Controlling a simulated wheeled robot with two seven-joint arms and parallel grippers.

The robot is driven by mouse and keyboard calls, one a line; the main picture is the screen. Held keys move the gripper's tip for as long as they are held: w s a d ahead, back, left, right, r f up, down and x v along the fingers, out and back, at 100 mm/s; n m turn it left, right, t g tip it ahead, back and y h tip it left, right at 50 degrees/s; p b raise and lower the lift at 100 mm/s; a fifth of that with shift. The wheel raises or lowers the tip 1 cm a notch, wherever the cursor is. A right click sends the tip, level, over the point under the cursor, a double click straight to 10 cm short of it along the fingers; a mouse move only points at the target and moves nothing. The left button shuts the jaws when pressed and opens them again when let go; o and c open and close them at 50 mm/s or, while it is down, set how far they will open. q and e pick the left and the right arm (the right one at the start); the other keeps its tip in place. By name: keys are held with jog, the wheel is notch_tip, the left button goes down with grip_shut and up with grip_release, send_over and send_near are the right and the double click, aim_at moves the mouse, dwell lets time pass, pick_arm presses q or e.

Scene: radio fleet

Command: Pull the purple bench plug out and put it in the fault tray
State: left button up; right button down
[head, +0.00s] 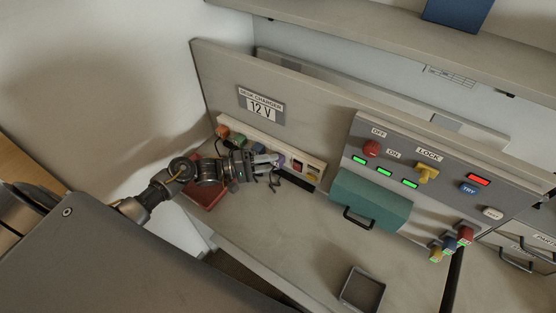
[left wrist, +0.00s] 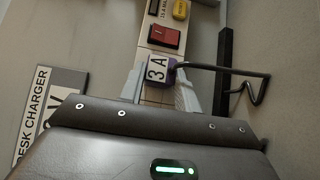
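The purple bench plug (left wrist: 168,75) has a white "3A" label and a dark cable leading off to the right in the left wrist view. In the head view it is a small purple patch (head: 280,160) at the charger strip, partly hidden by my gripper. My left gripper (left wrist: 160,88) has one pale finger on each side of the plug, very close to it; whether both fingers press on it is unclear. The gripper also shows in the head view (head: 272,161). A small dark open tray (head: 346,296) lies empty on the bench; no fault label is readable. My right gripper is out of view.
The "12 V" desk charger strip (head: 252,136) holds orange and green plugs at its left. A red flat object (head: 207,196) lies below it. A teal box with a black handle (head: 370,200) and a switch panel (head: 450,165) stand to the right. The bench before the strip is mostly clear.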

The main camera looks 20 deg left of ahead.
pick_arm(q)
grip_shut()
jog(key=shift+s, duration=0.1)
jog(key=shift+s, duration=0.1)
jog(key=shift+s+p, duration=0.25)
jog(key=shift+p, duration=0.1)
jog(key=shift+a, duration=0.1)
jog(key=shift+s+a+p, duration=0.1)
jog(key=shift+s+p, duration=0.65)
jog(key=shift+s, duration=0.2)
dwell(0.4)
